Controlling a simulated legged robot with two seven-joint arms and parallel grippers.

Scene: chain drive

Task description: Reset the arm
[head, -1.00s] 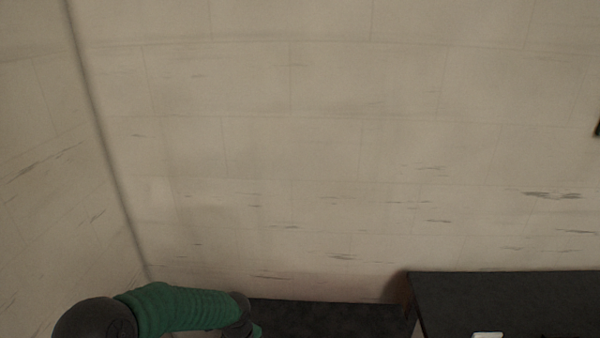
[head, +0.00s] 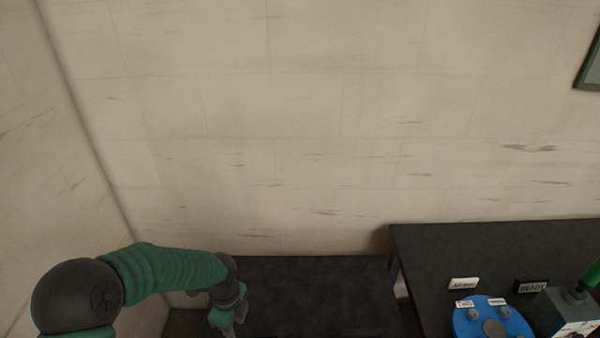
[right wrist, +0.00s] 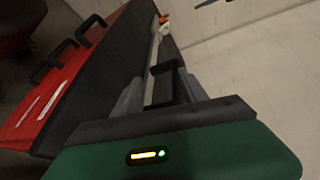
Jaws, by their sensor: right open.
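My left arm comes in at the lower left of the head view, with its dark round joint and green ribbed sleeve. It bends down at its far end and runs towards the bottom edge; its gripper does not show. My right gripper (right wrist: 160,92) is seen only in the right wrist view. Its two grey fingers stand apart, and I see nothing held between them.
In the head view, a dark table (head: 450,245) at the right bears a blue disc-shaped part (head: 470,325), a READY sign (head: 531,287) and a grey block (head: 565,308). A lower dark surface (head: 310,290) looks clear. A red cabinet (right wrist: 60,85) shows in the right wrist view.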

